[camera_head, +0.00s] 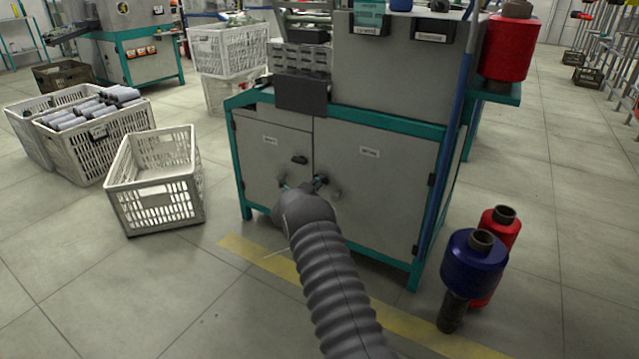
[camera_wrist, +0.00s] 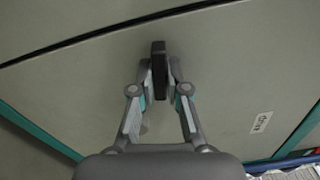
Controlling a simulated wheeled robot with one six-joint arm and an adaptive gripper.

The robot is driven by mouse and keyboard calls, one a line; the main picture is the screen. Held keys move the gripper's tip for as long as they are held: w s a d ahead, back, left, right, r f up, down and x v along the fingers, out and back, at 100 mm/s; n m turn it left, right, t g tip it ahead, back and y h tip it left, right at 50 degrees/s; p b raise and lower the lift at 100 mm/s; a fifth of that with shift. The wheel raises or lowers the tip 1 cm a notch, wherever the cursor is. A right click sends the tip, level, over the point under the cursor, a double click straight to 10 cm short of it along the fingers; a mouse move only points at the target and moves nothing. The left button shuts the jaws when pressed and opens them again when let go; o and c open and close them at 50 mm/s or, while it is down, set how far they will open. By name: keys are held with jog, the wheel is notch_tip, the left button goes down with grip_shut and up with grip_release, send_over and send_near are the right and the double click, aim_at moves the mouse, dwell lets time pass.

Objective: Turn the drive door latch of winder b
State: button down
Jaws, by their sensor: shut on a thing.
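Winder b's cabinet (camera_head: 375,200) stands ahead with two grey doors side by side, both shut. The right one, the drive door (camera_head: 385,215), has a small label, which reads "drive" (camera_wrist: 262,122) in the wrist view. Its latch is a small black handle (camera_wrist: 159,62) near the seam between the doors. My gripper (camera_wrist: 158,78) is shut on this handle, one finger on each side. In the wrist view the handle stands along the picture's height. In the head view my gripper (camera_head: 303,184) is at the doors, and my arm hides part of them.
The left door has its own dark latch (camera_head: 299,160). Red (camera_head: 499,226) and blue (camera_head: 474,262) bobbins stand on the floor at right. An empty white crate (camera_head: 158,205) and a crate of spools (camera_head: 100,150) stand at left. The floor before the cabinet has a yellow line (camera_head: 255,254).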

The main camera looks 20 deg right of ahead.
jog(key=shift+n, duration=1.1)
jog(key=c, duration=1.2)
grip_release()
jog(key=shift+o, duration=0.2)
jog(key=shift+a, duration=0.1)
jog(key=v, duration=1.2)
